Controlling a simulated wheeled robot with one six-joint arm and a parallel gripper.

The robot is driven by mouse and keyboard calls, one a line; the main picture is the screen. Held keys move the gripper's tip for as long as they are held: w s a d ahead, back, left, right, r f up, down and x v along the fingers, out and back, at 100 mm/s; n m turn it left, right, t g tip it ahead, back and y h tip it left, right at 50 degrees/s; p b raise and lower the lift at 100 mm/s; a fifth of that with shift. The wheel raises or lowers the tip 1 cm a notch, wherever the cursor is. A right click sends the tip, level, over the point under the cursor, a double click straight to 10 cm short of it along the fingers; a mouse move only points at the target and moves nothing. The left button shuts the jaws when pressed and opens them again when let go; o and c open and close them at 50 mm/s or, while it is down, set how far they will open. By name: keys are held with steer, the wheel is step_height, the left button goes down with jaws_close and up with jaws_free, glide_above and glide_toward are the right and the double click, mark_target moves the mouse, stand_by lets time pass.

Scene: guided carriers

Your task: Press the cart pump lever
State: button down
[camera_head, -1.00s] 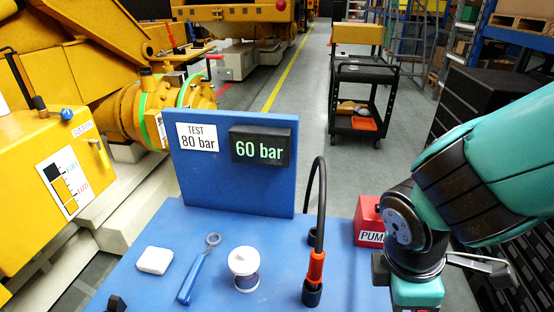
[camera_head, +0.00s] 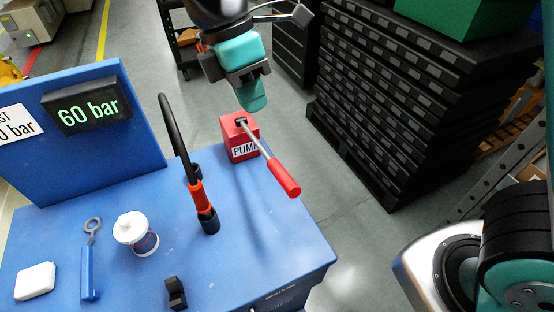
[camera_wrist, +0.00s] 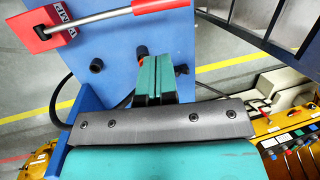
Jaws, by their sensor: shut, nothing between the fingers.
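The red pump box (camera_head: 238,138), labelled "PUMP", stands at the back right of the blue cart (camera_head: 110,190). Its lever (camera_head: 283,177) has a metal rod and a red handle, and slants down toward the cart's right edge. My gripper (camera_head: 252,100) is above and behind the pump box, with its teal fingers together and empty, apart from the lever.
A black display (camera_head: 88,105) on the blue panel reads 60 bar. A black hose (camera_head: 172,125) with an orange fitting (camera_head: 197,196) stands left of the pump. A white jar (camera_head: 136,232), blue tool (camera_head: 88,270) and white block (camera_head: 35,282) lie further left. Black stacked pallets (camera_head: 400,110) stand behind right.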

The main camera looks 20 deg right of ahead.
mark_target(280, 172)
steer(key=p+x, duration=0.3)
steer(key=x, duration=1.1)
steer(key=shift+f, duration=0.1)
